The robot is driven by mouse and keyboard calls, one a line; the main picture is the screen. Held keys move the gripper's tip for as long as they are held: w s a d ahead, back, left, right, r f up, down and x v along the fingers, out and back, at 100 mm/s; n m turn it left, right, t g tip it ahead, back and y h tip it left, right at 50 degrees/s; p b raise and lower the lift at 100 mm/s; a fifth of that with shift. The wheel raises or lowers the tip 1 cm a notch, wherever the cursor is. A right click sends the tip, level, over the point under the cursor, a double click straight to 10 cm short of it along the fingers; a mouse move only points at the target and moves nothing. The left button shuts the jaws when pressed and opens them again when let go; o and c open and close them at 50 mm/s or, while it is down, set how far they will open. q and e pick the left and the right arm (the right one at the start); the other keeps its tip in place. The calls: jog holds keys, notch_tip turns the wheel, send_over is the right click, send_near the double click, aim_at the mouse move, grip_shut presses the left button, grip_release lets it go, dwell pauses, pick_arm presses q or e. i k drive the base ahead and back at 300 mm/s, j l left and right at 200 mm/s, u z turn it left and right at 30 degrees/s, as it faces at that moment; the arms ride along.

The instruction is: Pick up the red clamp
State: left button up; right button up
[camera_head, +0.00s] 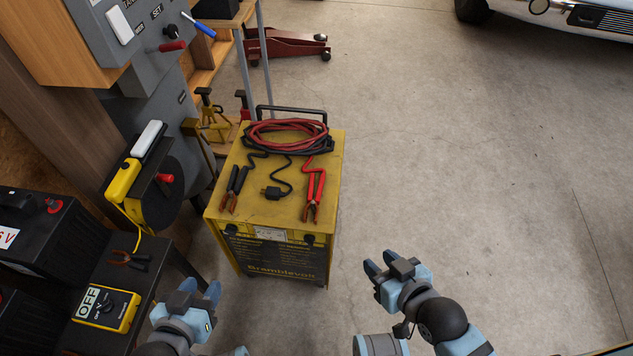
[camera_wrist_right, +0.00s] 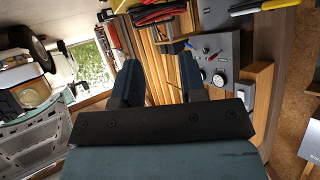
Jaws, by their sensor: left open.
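The red clamp (camera_head: 315,190) lies on the yellow top of the charger cart (camera_head: 291,222), right of centre, its copper jaws toward the front edge. A red cable runs from it to the coiled cables (camera_head: 287,134) at the back of the top. A black clamp (camera_head: 234,188) lies on the left of the same top, with a black plug (camera_head: 273,192) between them. My left gripper (camera_head: 203,289) is open and empty, in front of and left of the cart. My right gripper (camera_head: 378,266) is open and empty, right of the cart's front. In the right wrist view its fingers (camera_wrist_right: 160,82) stand apart with nothing between them.
A dark bench with a battery (camera_head: 45,235) and a yellow OFF meter (camera_head: 106,309) stands at the left. A yellow cable reel (camera_head: 137,180) and grey machine flank the cart. A red floor jack (camera_head: 287,43) is behind. The concrete floor to the right is clear.

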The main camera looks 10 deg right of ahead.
aim_at(313, 204)
jog(key=z, duration=0.25)
jog(key=i+l+u, duration=0.15)
jog(key=l+u, duration=1.25)
jog(key=i+j, duration=0.05)
